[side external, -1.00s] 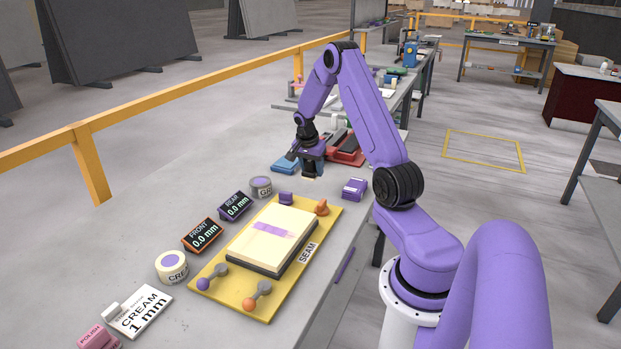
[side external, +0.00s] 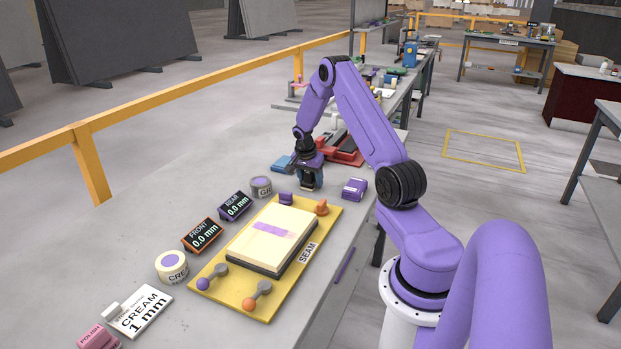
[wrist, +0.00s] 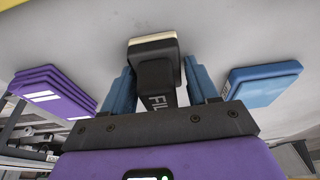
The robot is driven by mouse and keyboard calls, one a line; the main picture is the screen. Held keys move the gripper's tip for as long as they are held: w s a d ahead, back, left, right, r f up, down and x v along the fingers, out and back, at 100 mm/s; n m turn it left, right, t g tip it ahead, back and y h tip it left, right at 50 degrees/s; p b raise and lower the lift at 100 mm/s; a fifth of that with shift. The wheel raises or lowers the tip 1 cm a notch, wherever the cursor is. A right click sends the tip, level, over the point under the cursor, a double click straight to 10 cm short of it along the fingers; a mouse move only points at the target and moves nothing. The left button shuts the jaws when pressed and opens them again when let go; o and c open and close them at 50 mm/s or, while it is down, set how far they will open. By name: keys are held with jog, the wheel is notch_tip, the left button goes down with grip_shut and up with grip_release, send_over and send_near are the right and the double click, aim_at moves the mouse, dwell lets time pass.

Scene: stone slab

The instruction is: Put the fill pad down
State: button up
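The fill pad is a dark block with a cream underside and FILL lettering. In the wrist view the fill pad (wrist: 154,74) is between the two blue fingers of my gripper (wrist: 158,80), with a narrow gap on each side of its handle. My gripper is open around it. In the side view my gripper (side external: 310,182) is low over the grey bench, beyond the yellow board, and mostly hides the pad. The pad looks upright and at bench level; its contact with the bench is not clear.
A blue block (wrist: 264,82) lies to the right in the wrist view, a purple stack (wrist: 52,92) to the left. The yellow board (side external: 214,291) with the cream slab (side external: 262,250) is nearer the camera. A grey tin (side external: 261,187) and red tray (side external: 347,152) are nearby.

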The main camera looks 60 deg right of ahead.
jog(key=shift+o, duration=0.6)
